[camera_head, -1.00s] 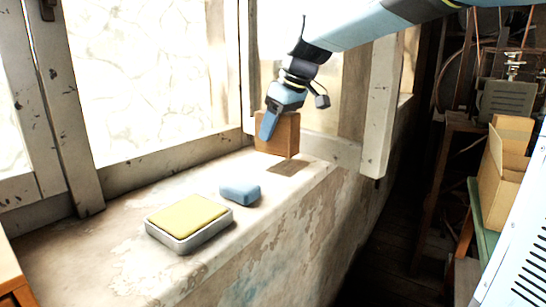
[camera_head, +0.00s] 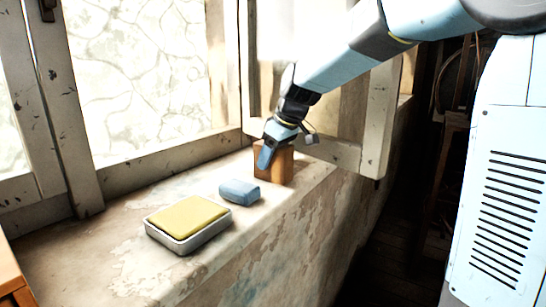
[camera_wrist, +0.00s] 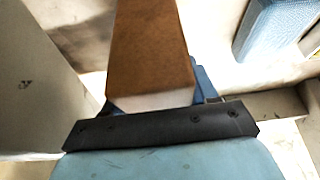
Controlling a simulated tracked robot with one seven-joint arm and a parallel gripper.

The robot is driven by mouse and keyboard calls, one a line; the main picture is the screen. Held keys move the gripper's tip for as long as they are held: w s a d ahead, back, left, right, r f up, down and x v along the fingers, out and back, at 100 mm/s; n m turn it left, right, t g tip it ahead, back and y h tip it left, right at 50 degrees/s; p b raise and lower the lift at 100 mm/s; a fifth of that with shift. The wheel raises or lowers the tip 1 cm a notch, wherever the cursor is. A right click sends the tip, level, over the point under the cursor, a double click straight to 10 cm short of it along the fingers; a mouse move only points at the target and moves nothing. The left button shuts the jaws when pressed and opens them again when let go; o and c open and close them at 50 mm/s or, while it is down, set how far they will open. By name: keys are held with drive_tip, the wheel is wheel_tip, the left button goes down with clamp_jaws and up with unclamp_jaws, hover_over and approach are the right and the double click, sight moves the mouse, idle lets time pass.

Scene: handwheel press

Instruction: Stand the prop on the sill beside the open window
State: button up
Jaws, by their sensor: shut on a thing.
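The prop is a brown wooden block (camera_head: 285,163) at the far end of the window sill (camera_head: 120,238), beside the open window sash (camera_head: 376,120). My gripper (camera_head: 266,156) is shut on the block and covers part of its left side. The block looks upright, with its base at the sill surface; I cannot tell whether it bears fully on it. In the wrist view the block (camera_wrist: 150,45) fills the upper middle, and the jaws behind it are mostly hidden.
A blue block (camera_head: 240,192) lies on the sill nearer the camera; it also shows in the wrist view (camera_wrist: 270,30). A yellow pad in a grey tray (camera_head: 187,222) sits nearer still. The sill's front edge drops off to the right.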

drive_tip(key=o, duration=1.3)
drive_tip(key=shift+c, duration=0.2)
drive_tip(key=shift+v, duration=3.8)
